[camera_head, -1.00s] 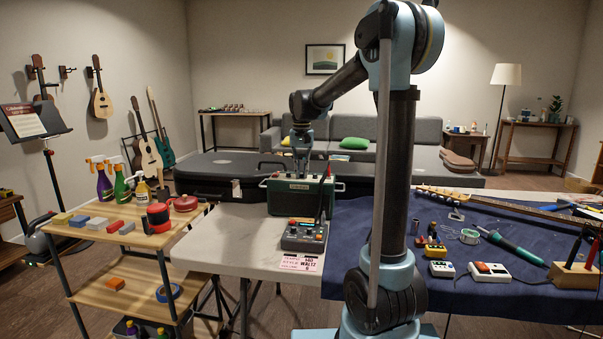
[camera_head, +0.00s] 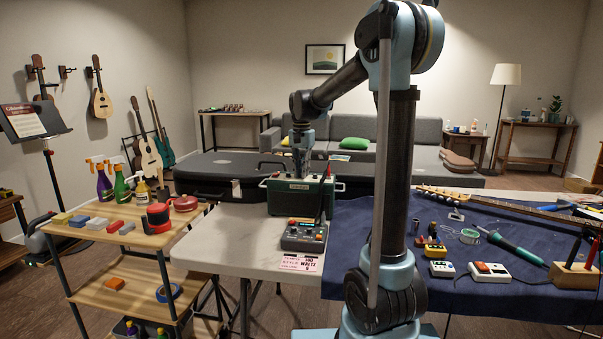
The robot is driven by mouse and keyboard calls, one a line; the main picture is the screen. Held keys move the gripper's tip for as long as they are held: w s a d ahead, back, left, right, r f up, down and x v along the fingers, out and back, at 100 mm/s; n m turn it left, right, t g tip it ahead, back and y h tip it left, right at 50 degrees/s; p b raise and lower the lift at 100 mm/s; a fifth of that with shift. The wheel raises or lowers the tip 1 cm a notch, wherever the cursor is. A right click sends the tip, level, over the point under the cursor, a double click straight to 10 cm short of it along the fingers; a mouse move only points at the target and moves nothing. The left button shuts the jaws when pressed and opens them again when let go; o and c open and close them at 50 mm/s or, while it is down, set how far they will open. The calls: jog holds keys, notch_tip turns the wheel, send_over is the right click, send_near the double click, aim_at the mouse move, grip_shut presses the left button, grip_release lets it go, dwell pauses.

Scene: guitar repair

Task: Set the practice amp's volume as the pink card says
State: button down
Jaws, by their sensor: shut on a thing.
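The practice amp (camera_head: 293,203) is a dark green box with a handle on top, standing at the back of the pale table. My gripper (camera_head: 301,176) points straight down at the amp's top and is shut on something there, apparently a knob. The fingers hide the knob, and its setting cannot be read. The pink card (camera_head: 301,263) lies at the table's front edge. "STYLE" and "WALTZ" show on it; its last line is too small to read surely.
A dark unit with coloured buttons (camera_head: 304,235) stands between amp and card. A black guitar case (camera_head: 222,168) lies behind. A blue cloth (camera_head: 400,290) with tools covers the right side. The table's left part (camera_head: 220,240) is clear.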

jog(key=c, duration=1.6)
grip_release()
jog(key=shift+o, duration=0.2)
notch_tip(320, 180, up, 12)
jog(key=shift+w, duration=0.1)
